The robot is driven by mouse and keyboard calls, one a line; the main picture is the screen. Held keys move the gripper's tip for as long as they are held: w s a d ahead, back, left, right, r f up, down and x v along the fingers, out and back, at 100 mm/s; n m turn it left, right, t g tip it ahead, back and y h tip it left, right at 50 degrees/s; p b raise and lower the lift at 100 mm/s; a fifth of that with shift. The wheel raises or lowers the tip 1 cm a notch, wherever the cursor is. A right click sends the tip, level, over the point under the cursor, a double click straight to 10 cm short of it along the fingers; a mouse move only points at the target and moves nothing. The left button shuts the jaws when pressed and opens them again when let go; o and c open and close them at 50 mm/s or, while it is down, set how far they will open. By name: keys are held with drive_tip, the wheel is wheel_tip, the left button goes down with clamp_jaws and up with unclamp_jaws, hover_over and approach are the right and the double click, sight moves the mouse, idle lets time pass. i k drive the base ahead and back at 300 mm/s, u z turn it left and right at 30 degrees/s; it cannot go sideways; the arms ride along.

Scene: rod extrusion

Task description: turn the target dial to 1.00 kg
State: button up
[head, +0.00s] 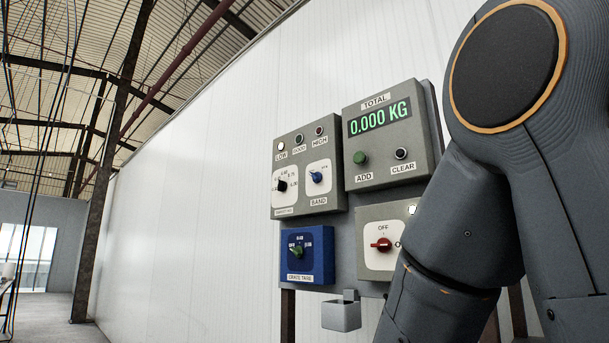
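A grey control box (331,147) on the wall panel carries a small black dial (282,186) on a white plate at its left. The marks around this dial are tiny; some look like 0.50 and 0.75, and the label below is too small to read surely. I cannot tell exactly where the pointer stands. A blue knob (316,177) marked BAND sits to its right. The LOW lamp (280,146) is bright; the GOOD and HIGH lamps look dark. The display (380,117) reads 0.000 KG. My gripper is not in view; only my arm shows at the right.
Below are a blue CRATE TARE box (323,235) with a green knob (296,251) and a red switch (382,244) partly hidden by my arm. Green ADD (360,158) and black CLEAR (401,153) buttons sit under the display. A small grey holder (341,315) juts out below.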

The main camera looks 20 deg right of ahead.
sight(282, 185)
drive_tip(key=u, duration=0.55)
drive_tip(key=k, duration=1.3)
drive_tip(key=u, duration=0.8)
drive_tip(key=i, duration=2.3)
drive_tip(key=z, duration=1.55)
drive_tip(key=i, duration=0.6)
drive_tip(key=z, duration=0.6)
